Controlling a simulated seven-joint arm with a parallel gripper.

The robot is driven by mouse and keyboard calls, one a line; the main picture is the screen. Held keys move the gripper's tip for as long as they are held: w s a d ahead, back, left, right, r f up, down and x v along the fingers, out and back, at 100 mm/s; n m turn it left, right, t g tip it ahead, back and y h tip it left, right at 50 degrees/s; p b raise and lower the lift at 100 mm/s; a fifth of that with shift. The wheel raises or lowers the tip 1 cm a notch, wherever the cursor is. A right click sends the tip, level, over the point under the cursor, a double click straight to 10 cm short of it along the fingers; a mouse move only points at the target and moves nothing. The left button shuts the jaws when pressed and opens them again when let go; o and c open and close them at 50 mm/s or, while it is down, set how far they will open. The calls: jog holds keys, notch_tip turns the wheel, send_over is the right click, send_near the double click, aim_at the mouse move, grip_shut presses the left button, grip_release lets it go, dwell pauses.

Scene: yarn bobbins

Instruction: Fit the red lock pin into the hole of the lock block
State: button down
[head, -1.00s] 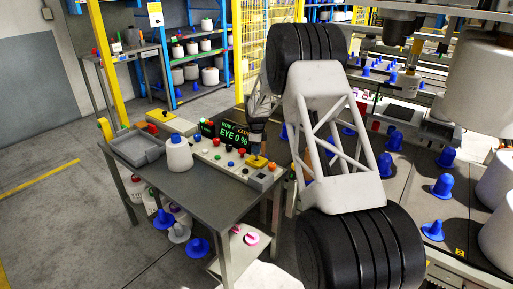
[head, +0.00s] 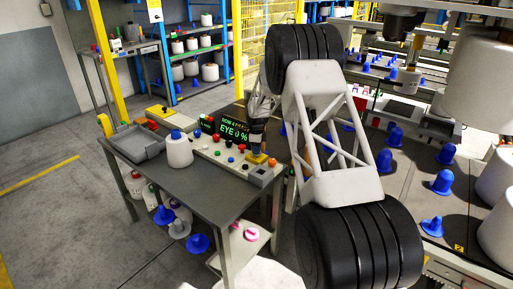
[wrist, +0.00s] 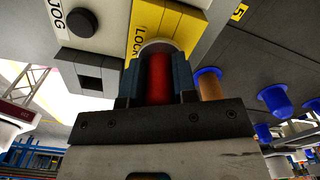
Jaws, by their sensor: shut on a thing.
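My gripper (wrist: 158,80) is shut on the red lock pin (wrist: 159,78) in the wrist view, with one dark finger on each side of it. The yellow lock block (wrist: 147,22), marked LOCK, lies just beyond the fingertips. The pin's far end meets a grey round rim at the block; I cannot tell how deep it sits in the hole. In the head view my gripper (head: 257,142) is over the yellow lock block (head: 258,158) on the control panel, and the pin is hidden there.
The control panel (head: 226,160) carries several buttons and a screen (head: 234,129). A white bobbin with a blue top (head: 179,150) and a grey tray (head: 138,144) stand left on the table. In the wrist view a grey block (wrist: 87,70) and a brown, blue-topped bobbin (wrist: 209,85) flank the gripper.

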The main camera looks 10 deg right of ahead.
jog(key=shift+f, duration=0.75)
dwell(0.9)
jog(key=c, duration=0.8)
grip_release()
jog(key=shift+r, duration=3.9)
